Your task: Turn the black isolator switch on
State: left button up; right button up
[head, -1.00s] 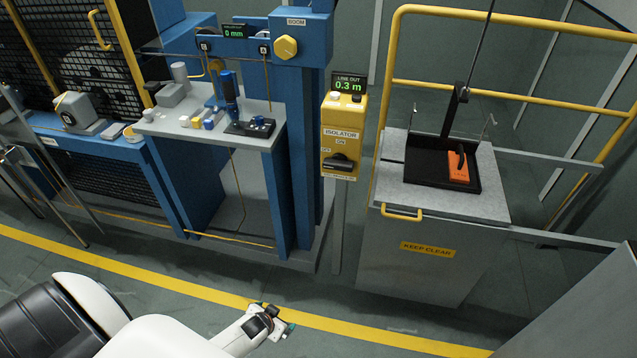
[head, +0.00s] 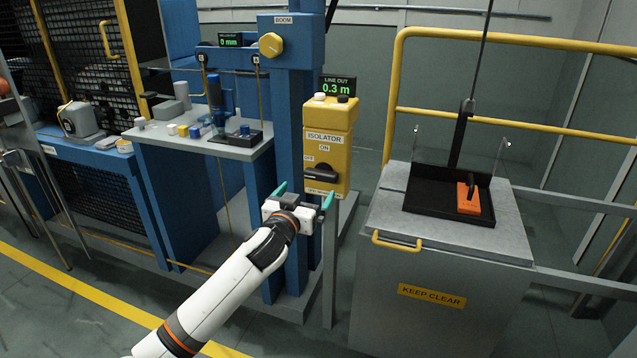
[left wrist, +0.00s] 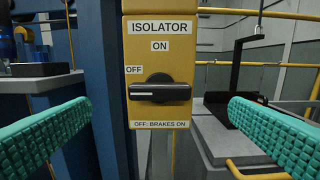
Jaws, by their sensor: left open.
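The black isolator switch (head: 321,173) is on the front of the yellow isolator box (head: 341,150). In the left wrist view the switch (left wrist: 160,89) has its handle lying level, its white line pointing left toward the OFF label; the ON label (left wrist: 160,45) is above it. My left gripper (head: 306,194) is open and empty, in front of and a little below the switch in the head view. In the left wrist view its teal fingers stand apart on both sides of the switch, not touching it. My right gripper is not in view.
A blue post (head: 291,110) stands just left of the isolator box. A grey cabinet (head: 430,290) with a yellow handle (head: 397,241) and a black tray holding an orange object (head: 467,198) is to the right. A yellow rail (head: 510,41) runs behind.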

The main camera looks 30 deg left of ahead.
aim_at(319, 176)
pick_arm(q)
jog(key=b+x, duration=0.1)
jog(key=x, duration=0.8)
jog(key=shift+w+a, duration=0.1)
jog(key=shift+w, duration=0.05)
jog(key=shift+c, duration=0.2)
jog(key=c, duration=0.9)
